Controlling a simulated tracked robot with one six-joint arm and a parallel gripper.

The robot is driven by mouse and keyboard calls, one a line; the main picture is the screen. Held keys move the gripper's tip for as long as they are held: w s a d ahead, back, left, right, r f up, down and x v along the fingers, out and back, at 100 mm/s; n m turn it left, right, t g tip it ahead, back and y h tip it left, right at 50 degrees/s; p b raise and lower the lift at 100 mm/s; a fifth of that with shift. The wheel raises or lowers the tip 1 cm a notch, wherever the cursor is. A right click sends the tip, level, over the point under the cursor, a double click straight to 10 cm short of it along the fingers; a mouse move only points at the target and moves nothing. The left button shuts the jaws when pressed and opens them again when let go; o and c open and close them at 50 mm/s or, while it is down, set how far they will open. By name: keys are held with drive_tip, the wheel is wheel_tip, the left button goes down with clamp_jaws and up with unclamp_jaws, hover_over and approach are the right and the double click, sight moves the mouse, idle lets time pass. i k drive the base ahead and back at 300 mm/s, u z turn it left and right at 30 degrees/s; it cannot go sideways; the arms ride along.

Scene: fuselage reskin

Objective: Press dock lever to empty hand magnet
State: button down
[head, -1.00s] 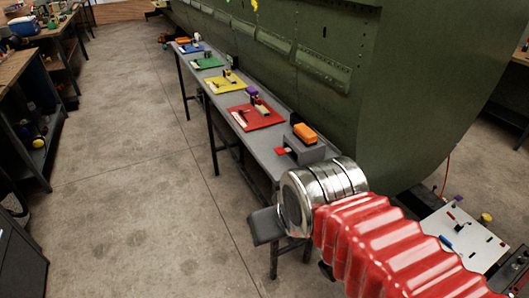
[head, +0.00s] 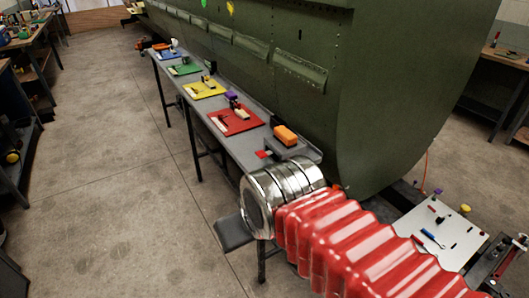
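The dock (head: 292,150) is a grey block near the close end of the long grey bench. An orange block (head: 285,135), which looks like the hand magnet, sits on it. A small red tab (head: 264,154), which looks like the dock lever, sticks out at its left side. My arm, with red bellows and a shiny metal wrist, reaches over the bench's near end, in front of the dock in the picture. A dark grey part of my gripper (head: 233,234) shows below the wrist. Its fingertips are hidden, and I see no contact with the lever.
Red (head: 236,120), yellow (head: 205,90), green (head: 184,70) and blue mats with small items line the bench. The green fuselage (head: 400,100) rises along its right side. A white panel with tools (head: 432,228) lies lower right. Open concrete floor is at left.

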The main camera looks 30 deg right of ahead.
sight(261, 154)
drive_tip(key=z, duration=0.05)
drive_tip(key=i, duration=1)
drive_tip(key=u, duration=0.05)
